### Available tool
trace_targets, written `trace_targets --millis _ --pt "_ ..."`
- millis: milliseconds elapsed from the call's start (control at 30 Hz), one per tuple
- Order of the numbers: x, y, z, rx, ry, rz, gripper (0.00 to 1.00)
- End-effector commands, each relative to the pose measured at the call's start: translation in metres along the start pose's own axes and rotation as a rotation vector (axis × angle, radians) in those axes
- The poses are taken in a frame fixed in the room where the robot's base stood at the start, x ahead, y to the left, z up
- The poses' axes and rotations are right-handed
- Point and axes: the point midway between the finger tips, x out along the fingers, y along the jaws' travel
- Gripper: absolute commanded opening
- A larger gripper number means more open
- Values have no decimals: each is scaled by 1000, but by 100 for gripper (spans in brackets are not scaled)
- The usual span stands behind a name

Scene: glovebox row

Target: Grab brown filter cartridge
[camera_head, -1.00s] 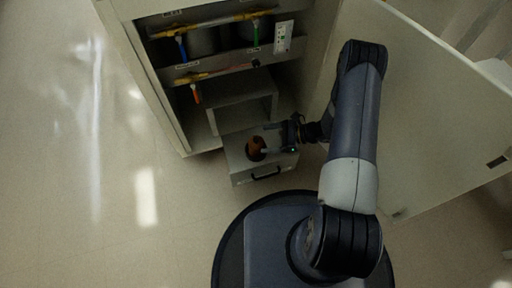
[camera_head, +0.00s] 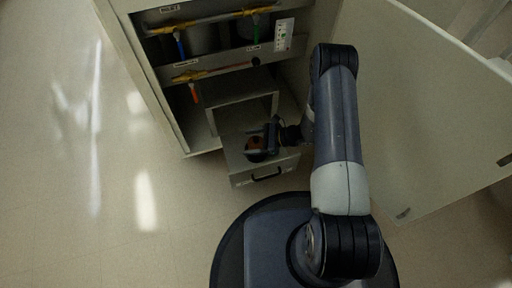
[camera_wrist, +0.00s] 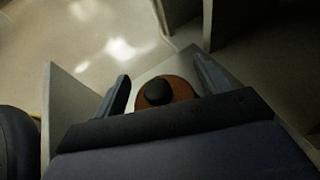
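The brown filter cartridge (camera_head: 254,146) stands in a pulled-out drawer (camera_head: 237,180) at the foot of the cabinet. In the wrist view the cartridge (camera_wrist: 178,89) is a brown round body with a black knob on top. My gripper (camera_head: 256,143) is over the drawer, with its fingers on either side of the cartridge. In the wrist view the gripper (camera_wrist: 162,82) is open, with a gap visible at the left finger. The right finger is close to the cartridge; I cannot tell whether it touches. The cartridge's lower part is hidden.
The cabinet (camera_head: 125,28) holds shelves with yellow pipes and coloured valve handles above the drawer. A grey box-like housing (camera_head: 240,86) stands directly behind the drawer. The open cabinet door (camera_head: 415,110) is on the right. The floor (camera_head: 60,190) at left is clear.

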Motion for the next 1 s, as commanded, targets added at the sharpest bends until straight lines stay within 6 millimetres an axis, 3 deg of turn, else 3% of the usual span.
trace_targets --millis 467,767,1000 --pt "0 0 0 0 0 0 31" --pt "-3 0 6 -1 0 0 30" --pt "-21 0 49 -2 0 0 30"
